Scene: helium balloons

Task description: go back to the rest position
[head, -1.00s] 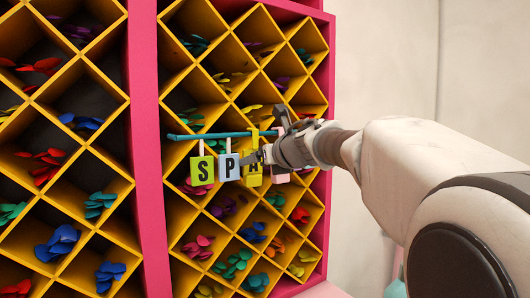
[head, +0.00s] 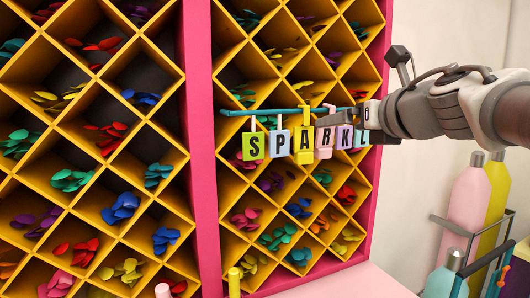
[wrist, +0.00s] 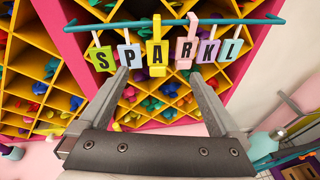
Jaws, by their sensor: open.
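My gripper (wrist: 158,74) is open in the wrist view, with nothing held between its two fingers. In the head view my gripper (head: 328,118) is in front of the right part of a teal rod (head: 240,113).
A pink-framed rack (head: 201,150) with yellow diamond compartments holds many coloured flat pieces. At right, a pink bottle (head: 468,200) and a yellow bottle (head: 497,195) stand in a holder. A pink surface (head: 345,283) lies below, largely clear.

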